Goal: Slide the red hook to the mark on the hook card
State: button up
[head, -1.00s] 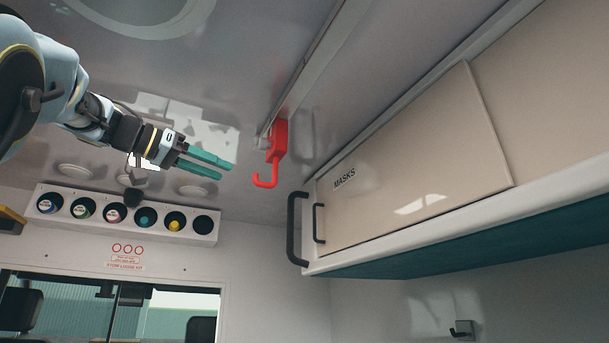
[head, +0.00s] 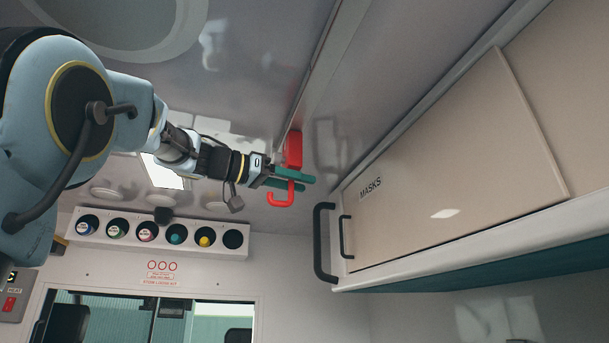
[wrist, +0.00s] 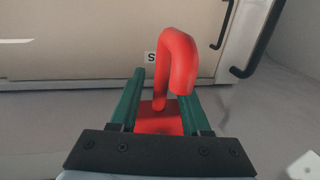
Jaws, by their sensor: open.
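The red hook (head: 292,152) hangs from the ceiling rail (head: 318,75), its curved end pointing down. My gripper (head: 303,182) is at the hook, its two green fingers reaching across the hook's stem in the head view. A gap shows on either side of the stem, though contact is hard to judge. The hook card and its mark are not identifiable in these frames.
A white rack (head: 160,231) of several round slots is on the back wall, above a window. Open space lies below the hook.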

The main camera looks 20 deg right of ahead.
jog(key=shift+w+d, duration=0.1)
jog(key=shift+d, duration=0.65)
jog(key=shift+c, duration=0.3)
grip_shut()
dwell(0.6)
